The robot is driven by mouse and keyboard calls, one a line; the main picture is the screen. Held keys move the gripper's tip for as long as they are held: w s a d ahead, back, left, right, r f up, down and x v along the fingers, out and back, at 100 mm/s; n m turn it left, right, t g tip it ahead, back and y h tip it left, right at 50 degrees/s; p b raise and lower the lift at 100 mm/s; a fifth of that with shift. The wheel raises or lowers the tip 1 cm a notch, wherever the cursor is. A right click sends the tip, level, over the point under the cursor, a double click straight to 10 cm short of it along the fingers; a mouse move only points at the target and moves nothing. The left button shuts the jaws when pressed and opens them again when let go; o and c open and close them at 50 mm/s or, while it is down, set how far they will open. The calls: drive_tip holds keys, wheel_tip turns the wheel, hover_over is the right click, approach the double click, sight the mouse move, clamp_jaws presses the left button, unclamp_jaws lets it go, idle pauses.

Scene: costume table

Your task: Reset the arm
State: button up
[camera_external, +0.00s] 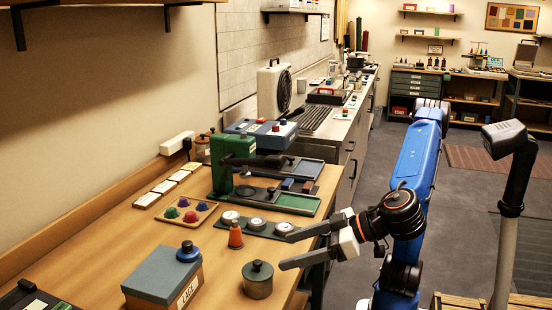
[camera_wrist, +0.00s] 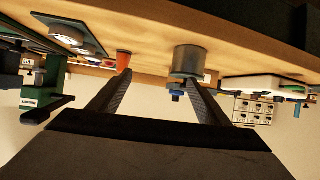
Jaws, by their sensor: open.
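My blue arm (camera_external: 418,165) rises at the right of the external view, beside the wooden table (camera_external: 110,245). My gripper (camera_external: 282,251) reaches left over the table's edge. Its two dark fingers are spread apart, with nothing between them. In the wrist view, which looks upside down, my gripper (camera_wrist: 158,85) is open. The orange piece (camera_wrist: 124,60) is near the left finger and the pot (camera_wrist: 188,62) near the right one.
A box labelled LACE (camera_external: 165,282) stands at the front of the table. A tray with three round dials (camera_external: 256,226), a green press (camera_external: 222,165) and a board of coloured knobs (camera_external: 186,212) lie farther back. A dark post (camera_external: 514,180) stands right of my arm.

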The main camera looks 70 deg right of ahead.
drive_tip(key=w+d+r+m+g+h, duration=0.1)
drive_tip(key=w+d+r, duration=0.25)
drive_tip(key=d, duration=0.65)
drive_tip(key=w+d+r+m+g+h, duration=0.15)
drive_tip(key=w+d, duration=0.25)
drive_tip(key=d, duration=0.6)
drive_tip(key=s+d+r+y, duration=0.1)
drive_tip(key=s+d+r, duration=0.25)
drive_tip(key=d, duration=0.45)
drive_tip(key=s+d+r+y, duration=0.15)
drive_tip(key=d+r, duration=0.25)
drive_tip(key=d, duration=0.4)
drive_tip(key=s+d+f+n+g, duration=0.1)
drive_tip(key=s+f+n, duration=0.1)
drive_tip(key=s+f, duration=0.5)
drive_tip(key=s+d+f+n, duration=0.1)
drive_tip(key=s+f+n, duration=0.1)
drive_tip(key=f, duration=0.9)
drive_tip(key=d+f+m+g+h, duration=0.2)
drive_tip(key=d+f+m+g, duration=0.1)
drive_tip(key=f, duration=1.2)
drive_tip(key=shift+d+g, duration=0.55)
drive_tip(key=shift+d, duration=0.55)
drive_tip(key=shift+w+m, duration=0.1)
drive_tip(key=shift+m, duration=0.15)
